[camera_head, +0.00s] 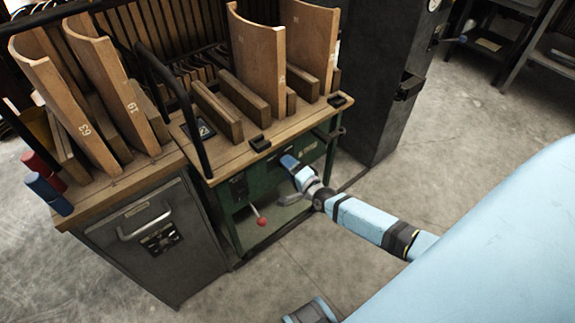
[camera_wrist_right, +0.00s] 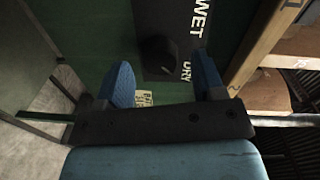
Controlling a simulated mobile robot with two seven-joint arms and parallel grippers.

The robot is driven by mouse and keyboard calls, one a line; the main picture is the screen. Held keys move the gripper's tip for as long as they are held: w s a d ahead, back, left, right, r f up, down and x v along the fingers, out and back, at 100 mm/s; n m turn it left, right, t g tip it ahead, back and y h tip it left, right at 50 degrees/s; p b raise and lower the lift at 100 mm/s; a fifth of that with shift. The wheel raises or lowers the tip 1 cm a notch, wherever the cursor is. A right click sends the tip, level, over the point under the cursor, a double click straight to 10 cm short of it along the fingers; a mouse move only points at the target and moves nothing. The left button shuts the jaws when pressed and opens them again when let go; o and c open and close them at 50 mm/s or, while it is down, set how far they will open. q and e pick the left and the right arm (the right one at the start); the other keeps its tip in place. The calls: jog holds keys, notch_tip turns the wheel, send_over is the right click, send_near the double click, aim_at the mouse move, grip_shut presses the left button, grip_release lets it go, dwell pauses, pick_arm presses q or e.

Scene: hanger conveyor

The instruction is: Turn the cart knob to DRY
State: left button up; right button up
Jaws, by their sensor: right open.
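The cart (camera_head: 228,204) has a green front below a wooden top. In the right wrist view its green face (camera_wrist_right: 85,40) carries a dark plate with the words WET (camera_wrist_right: 203,15) and DRY (camera_wrist_right: 186,70). A dark knob (camera_wrist_right: 157,55) stands at the plate's edge, near DRY. Its pointing direction is too dark to read. My right gripper (camera_head: 289,163) is at the cart's front and hides the knob in the head view. In the wrist view the right gripper (camera_wrist_right: 161,66) is open, one blue finger on each side of the knob. Contact cannot be told. I cannot see my left gripper.
A red ball-ended lever (camera_head: 262,222) sticks out low on the cart front. A grey cabinet (camera_head: 155,245) adjoins at left, and a dark machine (camera_head: 375,85) stands behind at right. Curved wooden pieces (camera_head: 258,60) stand on the cart top. Floor (camera_head: 455,125) is clear at right.

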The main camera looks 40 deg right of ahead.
pick_arm(q)
jog(key=shift+s+a+p, duration=0.1)
jog(key=shift+a+p, duration=0.1)
jog(key=shift+p, duration=0.8)
pick_arm(e)
jog(key=s+d, duration=0.1)
jog(key=s, duration=1.1)
jog(key=shift+s+r, duration=0.3)
jog(key=shift+r, duration=0.1)
